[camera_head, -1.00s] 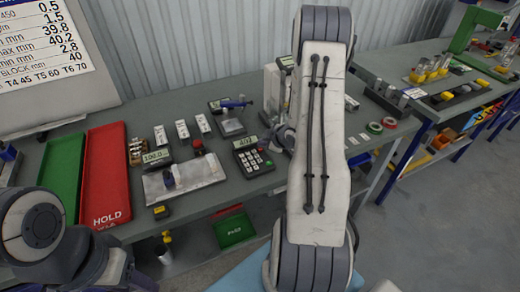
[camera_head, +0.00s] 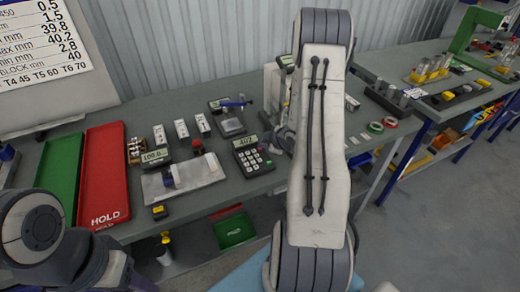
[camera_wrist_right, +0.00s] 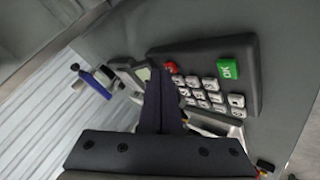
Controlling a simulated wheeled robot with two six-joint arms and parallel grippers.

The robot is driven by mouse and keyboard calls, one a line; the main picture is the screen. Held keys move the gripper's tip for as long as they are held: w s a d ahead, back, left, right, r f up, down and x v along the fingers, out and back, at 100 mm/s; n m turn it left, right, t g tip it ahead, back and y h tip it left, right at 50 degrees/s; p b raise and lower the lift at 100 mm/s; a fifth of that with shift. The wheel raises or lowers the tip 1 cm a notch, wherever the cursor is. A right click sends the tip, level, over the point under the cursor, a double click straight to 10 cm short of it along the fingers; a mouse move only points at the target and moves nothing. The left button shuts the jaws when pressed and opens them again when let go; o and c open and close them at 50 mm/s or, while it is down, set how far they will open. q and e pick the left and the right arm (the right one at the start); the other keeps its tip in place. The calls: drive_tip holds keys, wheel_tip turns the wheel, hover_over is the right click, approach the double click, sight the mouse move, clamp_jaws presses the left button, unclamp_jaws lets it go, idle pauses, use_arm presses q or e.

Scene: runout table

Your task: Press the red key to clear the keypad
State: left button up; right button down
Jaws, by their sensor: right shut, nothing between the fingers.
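The dark keypad (camera_head: 250,157) lies on the grey bench left of my right arm, with a lit display and rows of pale keys. In the right wrist view the keypad (camera_wrist_right: 252,92) shows its green OK key (camera_wrist_right: 228,70) and, at the other end, the red key (camera_wrist_right: 171,68). My right gripper (camera_wrist_right: 158,74) is shut and empty. Its dark fingertips appear beside the red key and overlap the display; I cannot tell whether they touch. In the head view my arm hides most of this gripper. My left gripper is out of view.
A red HOLD tray (camera_head: 105,180) and a green tray (camera_head: 62,182) lie at the left. A pale plate (camera_head: 185,177) lies left of the keypad, and a blue-handled tool on a stand (camera_head: 232,118) stands behind it.

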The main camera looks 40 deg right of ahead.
drive_tip(key=shift+f, duration=0.2)
drive_tip(key=shift+r, duration=0.15)
idle(0.3)
drive_tip(key=shift+r+p, duration=0.5)
drive_tip(key=shift+r, duration=0.2)
drive_tip(key=shift+r, duration=0.1)
wheel_tip(320, 180, up, 5)
drive_tip(key=p, duration=0.4)
idle(0.6)
